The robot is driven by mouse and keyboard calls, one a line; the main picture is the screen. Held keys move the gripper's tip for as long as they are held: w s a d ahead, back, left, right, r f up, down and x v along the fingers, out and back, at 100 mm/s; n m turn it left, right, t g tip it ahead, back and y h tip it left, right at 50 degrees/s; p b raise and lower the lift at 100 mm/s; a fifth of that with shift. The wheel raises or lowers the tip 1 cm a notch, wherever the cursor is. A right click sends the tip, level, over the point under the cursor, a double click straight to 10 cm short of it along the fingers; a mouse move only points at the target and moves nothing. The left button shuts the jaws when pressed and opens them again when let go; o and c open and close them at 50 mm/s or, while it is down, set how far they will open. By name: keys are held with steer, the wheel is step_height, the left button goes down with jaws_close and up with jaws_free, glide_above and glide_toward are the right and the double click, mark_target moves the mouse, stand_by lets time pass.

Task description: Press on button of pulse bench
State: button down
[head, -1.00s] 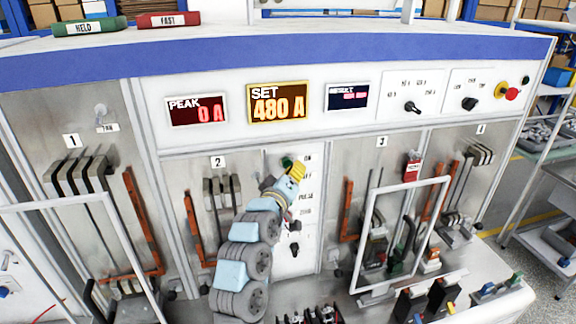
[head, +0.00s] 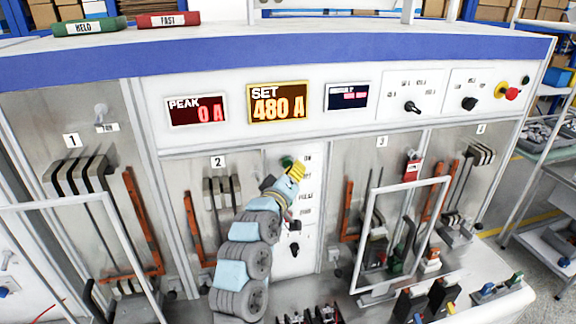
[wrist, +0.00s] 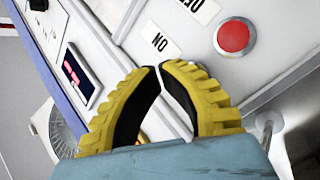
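The pulse bench has a white control panel (head: 285,262) in the middle, below the SET display. A green button (head: 287,161) shows at its top, beside the ON label (head: 307,158). My gripper (head: 299,168) is at this upper part of the panel, very close to the green button; contact cannot be told. In the wrist view my yellow gripper fingers (wrist: 157,68) have their tips together with nothing seen between them. The ON label (wrist: 160,42) lies just beyond the tips. A red button (wrist: 234,37) is to their right, by the OFF label (wrist: 200,8). The green button is hidden in the wrist view.
The PEAK display (head: 197,110) reads 0 A and the SET display (head: 277,103) reads 480 A. A dark rotary knob (head: 294,250) sits lower on the panel. Framed clear guards (head: 447,220) stand out from the bench. A red emergency button (head: 512,94) is at the far right.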

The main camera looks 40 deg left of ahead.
steer(key=shift+a, duration=0.1)
steer(key=shift+w+a+b, duration=0.2)
steer(key=shift+b, duration=0.15)
steer(key=shift+w+a+b, duration=0.25)
steer(key=shift+a+b, duration=0.2)
stand_by(0.8)
steer(key=shift+s+d, duration=0.1)
steer(key=shift+d, duration=0.1)
steer(key=shift+s+d+p, duration=0.4)
steer(key=shift+d+p, duration=0.15)
steer(key=shift+d, duration=0.05)
steer(key=shift+d, duration=0.1)
stand_by(0.3)
steer(key=shift+s+d+p, duration=0.6)
steer(key=shift+s+d, duration=0.1)
steer(key=shift+d, duration=0.3)
steer(key=shift+s+d+p, duration=0.6)
steer(key=shift+s+d, duration=0.05)
steer(key=shift+d, duration=0.35)
